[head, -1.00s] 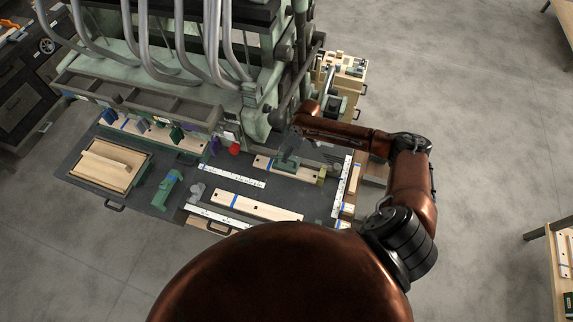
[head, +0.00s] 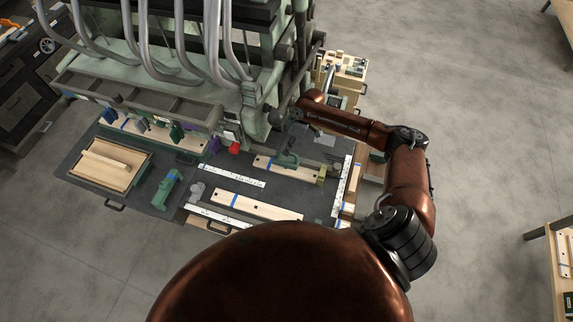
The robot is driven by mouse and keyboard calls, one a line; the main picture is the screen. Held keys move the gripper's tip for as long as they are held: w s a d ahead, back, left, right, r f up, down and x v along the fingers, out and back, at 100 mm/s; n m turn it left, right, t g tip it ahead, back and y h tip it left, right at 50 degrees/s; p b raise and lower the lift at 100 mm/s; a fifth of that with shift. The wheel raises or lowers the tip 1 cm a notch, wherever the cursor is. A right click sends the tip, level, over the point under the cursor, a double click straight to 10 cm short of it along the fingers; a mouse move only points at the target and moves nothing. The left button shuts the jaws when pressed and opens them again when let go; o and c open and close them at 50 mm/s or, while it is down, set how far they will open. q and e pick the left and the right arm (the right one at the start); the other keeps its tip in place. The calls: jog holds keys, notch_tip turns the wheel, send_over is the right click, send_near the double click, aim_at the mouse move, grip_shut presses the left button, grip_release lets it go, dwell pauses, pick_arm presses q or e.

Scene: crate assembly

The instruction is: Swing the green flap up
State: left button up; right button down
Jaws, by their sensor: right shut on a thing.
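A small green fixture (head: 287,160) stands on a pale wooden board with blue tape (head: 264,163), toward the right of the dark worktop. A green part that looks like the flap (head: 292,147) rises from it, thin and steep from this angle. My right gripper (head: 293,136) reaches in from the upper right and is shut at the top of this part. The fingers are small and partly hidden by my wrist, so their exact grip is unclear. My left gripper is out of view.
A second board (head: 257,206) lies nearer, between white rulers. A wooden tray (head: 104,167) and a green tool (head: 167,188) are at the left.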

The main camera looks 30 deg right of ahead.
jog(key=shift+w+d+r, duration=0.1)
jog(key=shift+w+r, duration=0.2)
jog(key=shift+s+r, duration=0.1)
jog(key=shift+w+d+y+b, duration=0.3)
jog(key=shift+w+d+b, duration=0.1)
jog(key=shift+d+b, duration=0.1)
jog(key=shift+w+d+r+g, duration=0.1)
jog(key=shift+d+r+g, duration=0.1)
jog(key=shift+g, duration=0.1)
jog(key=shift+w+d+r+y, duration=0.15)
jog(key=shift+r+y, duration=0.1)
jog(key=shift+r, duration=0.3)
jog(key=shift+w+d+r+y, duration=0.15)
jog(key=shift+r+y, duration=0.1)
jog(key=shift+r, duration=0.25)
